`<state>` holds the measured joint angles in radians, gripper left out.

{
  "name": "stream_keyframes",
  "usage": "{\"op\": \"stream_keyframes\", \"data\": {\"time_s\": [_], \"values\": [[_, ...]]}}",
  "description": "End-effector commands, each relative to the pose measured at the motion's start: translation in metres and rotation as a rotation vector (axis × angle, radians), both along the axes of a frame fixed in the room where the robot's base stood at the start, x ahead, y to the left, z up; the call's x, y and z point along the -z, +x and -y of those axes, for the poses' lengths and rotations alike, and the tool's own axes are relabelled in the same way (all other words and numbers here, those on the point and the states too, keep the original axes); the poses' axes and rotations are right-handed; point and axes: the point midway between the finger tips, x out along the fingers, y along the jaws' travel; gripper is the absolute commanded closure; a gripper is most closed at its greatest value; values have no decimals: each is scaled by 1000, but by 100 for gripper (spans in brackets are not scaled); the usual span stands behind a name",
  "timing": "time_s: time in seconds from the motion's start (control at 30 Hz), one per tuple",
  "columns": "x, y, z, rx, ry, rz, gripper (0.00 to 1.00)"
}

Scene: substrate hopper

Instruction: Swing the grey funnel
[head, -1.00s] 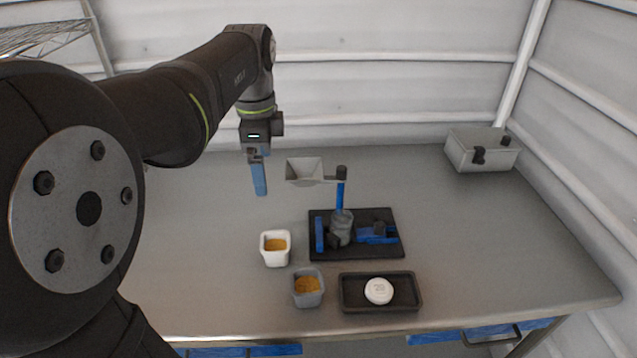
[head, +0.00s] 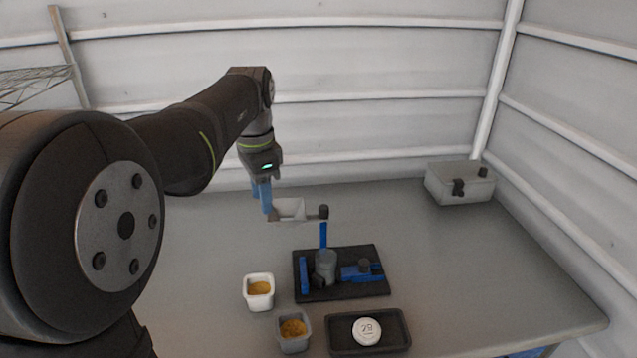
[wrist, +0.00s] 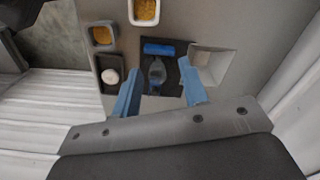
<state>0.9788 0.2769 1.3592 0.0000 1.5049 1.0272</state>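The grey funnel (head: 292,208) is a square hopper on a short arm at the top of a blue post (head: 323,235). It points left from the post, above the black stand (head: 300,293). A grey cup (head: 326,266) stands on the stand below. My gripper (head: 264,208) is at the funnel's left end; its blue fingers overlap that edge in the head view. I cannot tell whether they touch. In the wrist view the fingers (wrist: 158,92) are spread apart with nothing held between them. The funnel (wrist: 213,62) shows just beyond the right finger.
A white cup (head: 259,304) and a grey tub (head: 294,346), both with orange-yellow grains, stand left and front. A black tray (head: 340,346) holds a white round piece (head: 367,331). A grey latched box (head: 460,184) sits back right. The table's right side is clear.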

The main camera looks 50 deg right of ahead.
Motion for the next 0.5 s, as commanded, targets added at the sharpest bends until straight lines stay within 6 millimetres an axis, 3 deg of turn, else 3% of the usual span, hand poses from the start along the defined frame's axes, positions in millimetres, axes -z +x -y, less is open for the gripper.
{"op": "stream_keyframes", "data": {"time_s": [0.1,0.5], "values": [[4,-1,32,-203,2,-2,60],[22,-18,128,-907,2,-1,60]]}}
